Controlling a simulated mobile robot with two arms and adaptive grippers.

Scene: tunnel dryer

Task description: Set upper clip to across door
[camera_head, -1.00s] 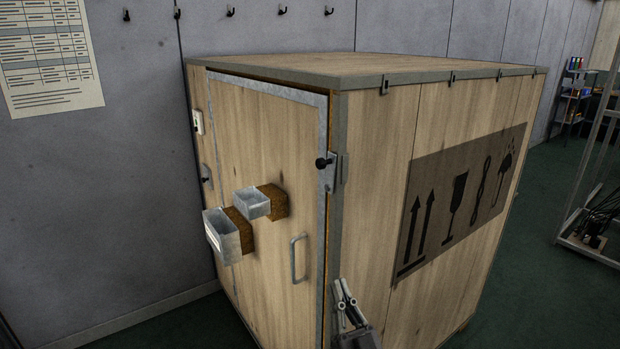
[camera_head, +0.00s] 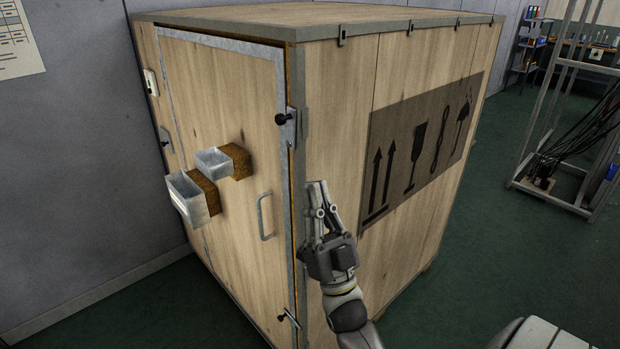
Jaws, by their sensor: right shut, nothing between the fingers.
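The wooden dryer box (camera_head: 400,100) stands in the middle, its door (camera_head: 225,110) facing left and looking closed. The upper clip (camera_head: 289,124), a small metal piece with a black knob, sits at the door's right edge near the top corner. I cannot tell surely how far it reaches over the door. A lower clip (camera_head: 288,318) shows near the bottom of the same edge. My right gripper (camera_head: 318,192) is shut and empty, fingers pointing up, in front of the right side panel, below and slightly right of the upper clip. My left gripper is out of view.
A metal door handle (camera_head: 264,216) and two open metal boxes on brown blocks (camera_head: 207,192) stick out from the door. A metal frame with cables (camera_head: 560,150) stands at the right. Green floor (camera_head: 480,240) is clear between box and frame.

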